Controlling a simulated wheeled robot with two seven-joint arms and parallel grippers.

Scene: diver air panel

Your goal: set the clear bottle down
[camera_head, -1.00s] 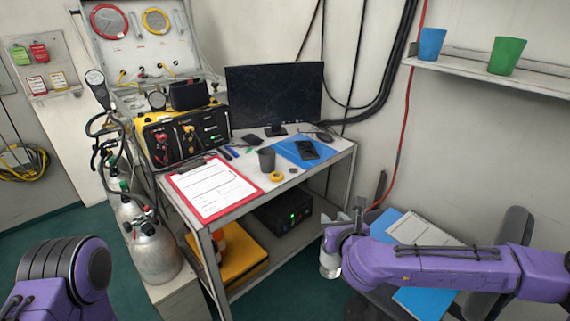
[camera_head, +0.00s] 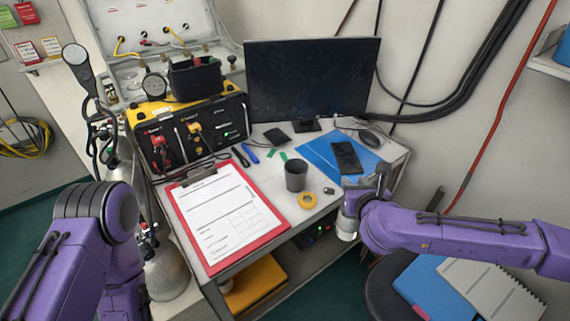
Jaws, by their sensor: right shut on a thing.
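My right gripper (camera_head: 352,203) is at the table's front right edge, partly hidden behind its own wrist. It is shut on the clear bottle, of which only a small pale, whitish lower part (camera_head: 346,229) shows below the fingers. The bottle looks upright and hangs in front of the table edge, apart from the tabletop (camera_head: 325,207). My left arm comes in at the lower left, but its gripper is out of view.
On the table are a red clipboard (camera_head: 269,238), a dark grey cup (camera_head: 296,176), yellow tape (camera_head: 307,201), a blue folder (camera_head: 318,152) with a phone (camera_head: 346,157), and a monitor (camera_head: 305,80). A chair with a notebook (camera_head: 490,290) stands at lower right.

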